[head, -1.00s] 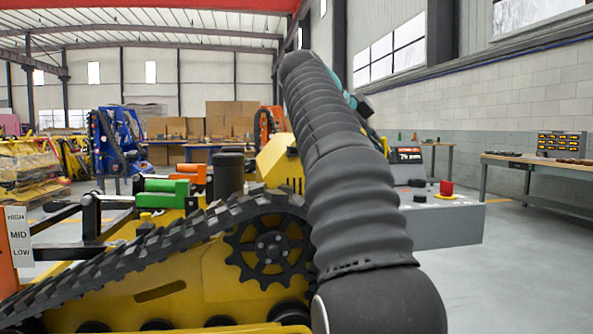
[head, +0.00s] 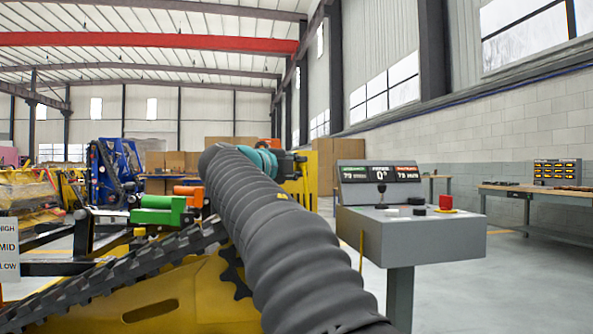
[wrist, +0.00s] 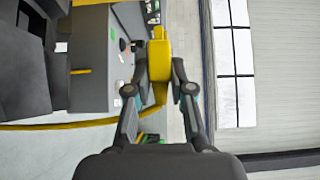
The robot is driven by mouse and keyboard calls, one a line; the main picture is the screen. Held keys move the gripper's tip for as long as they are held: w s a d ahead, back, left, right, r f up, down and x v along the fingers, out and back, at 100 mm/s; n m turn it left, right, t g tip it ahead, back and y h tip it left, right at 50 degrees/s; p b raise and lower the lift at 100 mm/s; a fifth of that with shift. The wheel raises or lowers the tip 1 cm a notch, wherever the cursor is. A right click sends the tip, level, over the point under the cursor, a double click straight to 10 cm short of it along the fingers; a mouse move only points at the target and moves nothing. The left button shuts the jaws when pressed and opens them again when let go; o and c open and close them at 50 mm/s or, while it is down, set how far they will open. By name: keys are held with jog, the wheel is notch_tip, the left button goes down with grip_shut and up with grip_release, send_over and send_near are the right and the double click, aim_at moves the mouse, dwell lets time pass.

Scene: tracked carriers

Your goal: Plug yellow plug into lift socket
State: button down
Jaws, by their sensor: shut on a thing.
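In the wrist view, my gripper (wrist: 159,90) has its two dark fingers closed on a yellow plug (wrist: 159,62), which stands out beyond the fingertips. A yellow cable (wrist: 75,124) runs from the plug's lower end off to the left. In the head view, my dark sleeved arm crosses the middle and hides part of the yellow tracked carrier (head: 195,285). My gripper is small and hard to make out there, beyond the teal wrist part. I cannot pick out the lift socket in either view.
A grey control console (head: 430,237) on a post stands right of my arm, with a display, a joystick and a red button (head: 446,202). A workbench (head: 530,190) stands at the far right. Green (head: 158,210) and orange levers are on the left. Floor between console and bench is clear.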

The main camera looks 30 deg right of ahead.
jog(key=shift+w+d+p, duration=0.25)
jog(key=shift+w, duration=0.65)
jog(key=shift+w+d+p, duration=0.3)
jog(key=shift+w, duration=0.65)
jog(key=shift+w+d+p, duration=0.25)
jog(key=shift+w, duration=0.65)
jog(key=shift+b, duration=0.8)
jog(key=shift+w+d+p, duration=0.25)
jog(key=shift+w+p, duration=0.15)
jog(key=shift+w, duration=0.6)
jog(key=shift+b, duration=0.4)
dwell(1.0)
jog(key=shift+w+d, duration=0.1)
jog(key=shift+w, duration=0.25)
dwell(0.4)
jog(key=c, duration=0.9)
grip_release()
jog(key=shift+c, duration=0.2)
